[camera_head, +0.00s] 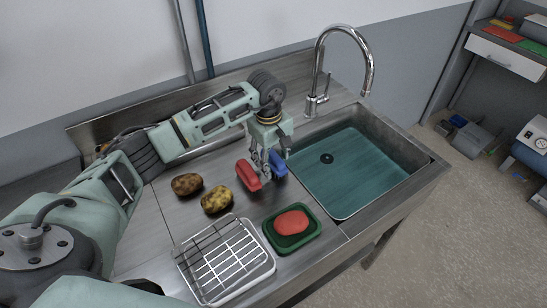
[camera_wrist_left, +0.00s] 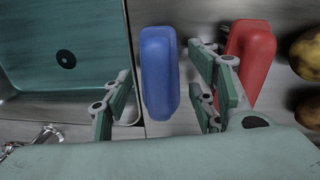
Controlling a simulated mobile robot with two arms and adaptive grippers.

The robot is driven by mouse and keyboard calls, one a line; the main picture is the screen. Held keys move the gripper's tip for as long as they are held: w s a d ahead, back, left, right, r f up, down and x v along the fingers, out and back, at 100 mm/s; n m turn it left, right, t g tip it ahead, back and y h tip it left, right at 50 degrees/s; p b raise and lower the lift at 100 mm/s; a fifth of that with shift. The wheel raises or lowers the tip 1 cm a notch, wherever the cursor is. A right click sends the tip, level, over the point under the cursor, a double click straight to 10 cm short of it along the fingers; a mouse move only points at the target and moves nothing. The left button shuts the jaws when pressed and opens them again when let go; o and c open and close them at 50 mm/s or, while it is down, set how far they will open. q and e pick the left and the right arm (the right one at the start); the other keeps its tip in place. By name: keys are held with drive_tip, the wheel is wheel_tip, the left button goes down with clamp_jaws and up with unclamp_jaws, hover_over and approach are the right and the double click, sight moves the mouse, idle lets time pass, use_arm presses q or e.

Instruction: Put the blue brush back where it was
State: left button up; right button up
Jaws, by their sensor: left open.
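The blue brush (camera_head: 279,166) lies on the steel counter just left of the sink. It also shows in the left wrist view (camera_wrist_left: 159,70), lying between the spread fingers of my left gripper, with a gap visible on either side. My left gripper (camera_head: 264,170) is open above it, pointing down; its fingers show in the wrist view (camera_wrist_left: 162,85). The red brush (camera_head: 247,175) lies beside the blue one; in the wrist view, one finger partly covers the red brush (camera_wrist_left: 250,62). My right gripper is not in view.
Two potatoes (camera_head: 216,201) lie left of the brushes. A wire rack (camera_head: 222,262) and a green tray (camera_head: 309,238) with a red piece sit at the front. The sink (camera_head: 345,170) and tall faucet (camera_head: 318,65) are to the right.

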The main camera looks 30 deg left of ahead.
sight(271, 158)
use_arm(q)
drive_tip(key=shift+r, duration=0.2)
drive_tip(key=shift+w+r, duration=0.1)
drive_tip(key=shift+r, duration=0.15)
wheel_tip(271, 158, up, 11)
drive_tip(key=s+b, duration=0.1)
drive_tip(key=b, duration=0.2)
drive_tip(key=shift+a+r, duration=0.2)
drive_tip(key=shift+s+f, duration=0.1)
drive_tip(key=shift+f, duration=0.05)
